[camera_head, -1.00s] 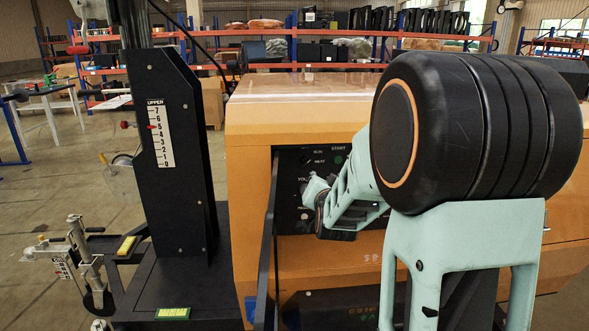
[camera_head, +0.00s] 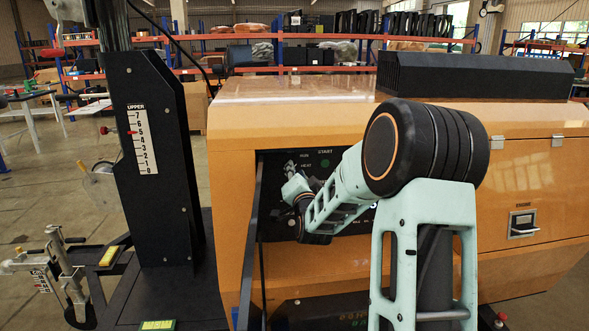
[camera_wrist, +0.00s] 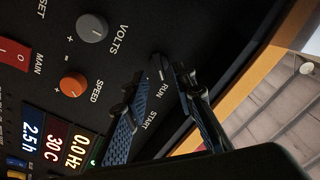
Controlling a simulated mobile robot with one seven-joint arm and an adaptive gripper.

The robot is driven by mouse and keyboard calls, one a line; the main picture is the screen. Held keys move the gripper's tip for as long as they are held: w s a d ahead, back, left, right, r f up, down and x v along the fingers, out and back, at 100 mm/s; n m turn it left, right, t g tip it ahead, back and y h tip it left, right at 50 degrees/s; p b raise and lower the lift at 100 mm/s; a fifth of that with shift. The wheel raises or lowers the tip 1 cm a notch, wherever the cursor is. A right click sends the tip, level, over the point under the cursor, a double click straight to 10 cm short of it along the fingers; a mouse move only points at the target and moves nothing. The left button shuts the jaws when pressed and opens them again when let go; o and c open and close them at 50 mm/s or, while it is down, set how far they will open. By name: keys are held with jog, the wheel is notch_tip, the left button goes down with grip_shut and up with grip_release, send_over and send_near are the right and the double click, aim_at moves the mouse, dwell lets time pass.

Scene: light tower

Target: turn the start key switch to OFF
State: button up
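The start key switch (camera_wrist: 158,68) shows in the wrist view as a small dark, grey-edged piece beside the RUN label. It is partly hidden by my fingers, and its exact setting cannot be told; no OFF label is visible. My gripper (camera_wrist: 158,80) has its two black fingers apart, one on each side of the switch, with the RUN and START lettering between them. No contact with the switch can be made out. In the head view my gripper (camera_head: 291,190) is at the left part of the black control panel (camera_head: 268,228), below the RUN and HEAT labels.
The wrist view shows a grey VOLTS knob (camera_wrist: 92,27), an orange SPEED knob (camera_wrist: 73,85), a red MAIN switch (camera_wrist: 14,53) and lit displays (camera_wrist: 75,146). A black panel door (camera_head: 250,240) stands open left of my gripper. A black mast (camera_head: 157,160) stands further left.

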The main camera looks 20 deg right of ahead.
jog(key=shift+x, duration=1.1)
jog(key=shift+c, duration=0.5)
grip_shut()
